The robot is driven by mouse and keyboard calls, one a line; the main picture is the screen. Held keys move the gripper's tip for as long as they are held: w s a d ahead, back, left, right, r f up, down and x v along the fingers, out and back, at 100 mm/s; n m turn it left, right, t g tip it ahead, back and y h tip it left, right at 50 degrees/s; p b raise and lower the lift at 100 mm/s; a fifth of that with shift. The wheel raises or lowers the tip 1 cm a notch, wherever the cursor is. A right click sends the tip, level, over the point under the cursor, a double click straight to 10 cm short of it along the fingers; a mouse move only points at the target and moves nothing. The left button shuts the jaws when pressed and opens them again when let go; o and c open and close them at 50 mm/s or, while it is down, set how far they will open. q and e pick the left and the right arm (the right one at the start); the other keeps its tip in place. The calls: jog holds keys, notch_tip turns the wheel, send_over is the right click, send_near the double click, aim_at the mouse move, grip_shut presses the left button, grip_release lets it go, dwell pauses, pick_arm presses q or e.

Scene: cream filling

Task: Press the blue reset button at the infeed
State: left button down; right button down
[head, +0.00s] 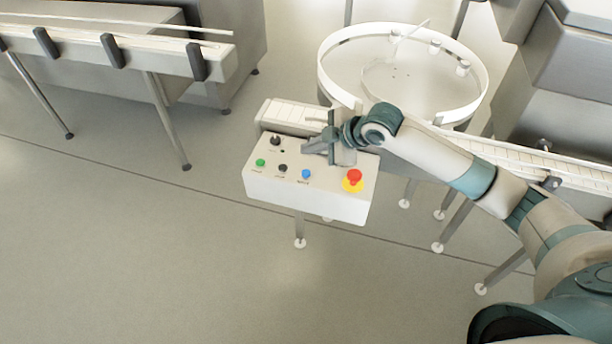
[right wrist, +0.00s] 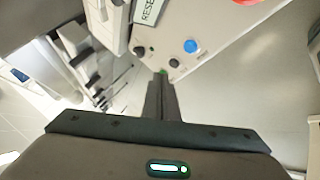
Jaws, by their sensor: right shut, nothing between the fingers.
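The blue reset button (head: 306,173) sits on the sloped face of a white control box (head: 290,187), between a small black button and the red emergency stop. It also shows in the right wrist view (right wrist: 191,46), ahead of the fingertips and slightly right. My right gripper (head: 306,147) is over the upper part of the box, behind the blue button in the head view. Its fingers (right wrist: 160,76) are shut and empty, apart from the blue button. In the right wrist view the fingertips partly cover the green button. My left gripper is in neither view.
The green button (head: 260,162), black button (head: 283,168) and black knob (head: 275,141) are left of the blue button. The red emergency stop (head: 354,176) is right of it. A round turntable (head: 345,50) and conveyor (head: 570,170) stand behind. The floor in front is clear.

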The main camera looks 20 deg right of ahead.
jog(key=b, duration=0.3)
send_over(310, 176)
notch_tip(310, 176, down, 4)
jog(key=shift+f, duration=0.1)
jog(key=shift+f+b, duration=0.45)
jog(key=shift+f, duration=0.4)
jog(key=shift+f, duration=0.45)
dwell(1.1)
jog(key=shift+f, duration=0.55)
dwell(1.1)
jog(key=shift+r+p, duration=0.95)
